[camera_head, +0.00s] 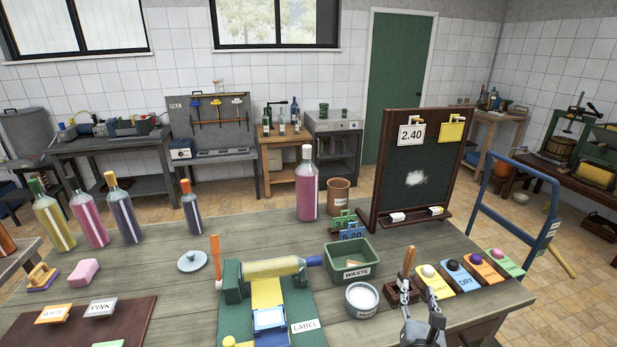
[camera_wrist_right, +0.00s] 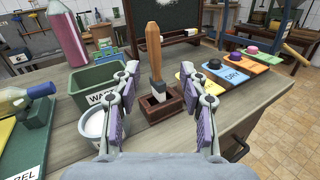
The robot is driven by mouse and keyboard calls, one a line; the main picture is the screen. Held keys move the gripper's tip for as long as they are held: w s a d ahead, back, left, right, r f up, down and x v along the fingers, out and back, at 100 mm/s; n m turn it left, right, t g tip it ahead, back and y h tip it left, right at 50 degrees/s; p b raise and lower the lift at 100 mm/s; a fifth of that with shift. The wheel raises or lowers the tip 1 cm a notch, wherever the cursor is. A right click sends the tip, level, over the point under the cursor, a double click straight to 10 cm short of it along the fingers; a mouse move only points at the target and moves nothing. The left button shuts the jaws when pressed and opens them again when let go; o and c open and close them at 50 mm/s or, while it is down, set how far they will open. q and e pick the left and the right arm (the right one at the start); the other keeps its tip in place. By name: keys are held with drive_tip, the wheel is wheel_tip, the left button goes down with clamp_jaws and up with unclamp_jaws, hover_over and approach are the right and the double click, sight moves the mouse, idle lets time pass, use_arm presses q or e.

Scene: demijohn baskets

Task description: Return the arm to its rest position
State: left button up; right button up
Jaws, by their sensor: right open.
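My right gripper (camera_head: 420,306) is at the front right of the table in the head view. In the right wrist view its two purple-padded fingers (camera_wrist_right: 160,70) stand wide apart, with nothing held. A wooden-handled tool (camera_wrist_right: 154,50) stands upright in a small dark-brown holder (camera_wrist_right: 162,108), beyond and between the fingers in that view, and the pads do not touch it. The tool's handle also shows in the head view (camera_head: 408,262), where my gripper partly covers the holder. My left gripper is not in view.
A green WASTE bin (camera_head: 350,264) and a white pot (camera_head: 361,300) stand left of the right gripper. Coloured cards with knobs (camera_head: 458,276) lie to its right. A label press (camera_head: 265,300) and a chalkboard (camera_head: 418,170) stand on the table. Bare tabletop lies at the left middle (camera_head: 150,262).

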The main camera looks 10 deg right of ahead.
drive_tip(key=s+f+m+g+y, duration=0.2)
drive_tip(key=s+f+m+g, duration=0.8)
drive_tip(key=m, duration=1.2)
drive_tip(key=s+a+f+m+g+y, duration=0.3)
drive_tip(key=s+a+f+m+y, duration=0.2)
drive_tip(key=s+a+m, duration=0.3)
wheel_tip(320, 180, down, 23)
drive_tip(key=d+g, duration=0.1)
drive_tip(key=d, duration=0.1)
drive_tip(key=s+d+f+g, duration=0.1)
drive_tip(key=s+f, duration=1.6)
drive_tip(key=s, duration=0.2)
drive_tip(key=shift+s+f+g, duration=0.3)
drive_tip(key=shift+s+f, duration=0.1)
drive_tip(key=shift+d+f, duration=0.1)
drive_tip(key=shift+d, duration=0.1)
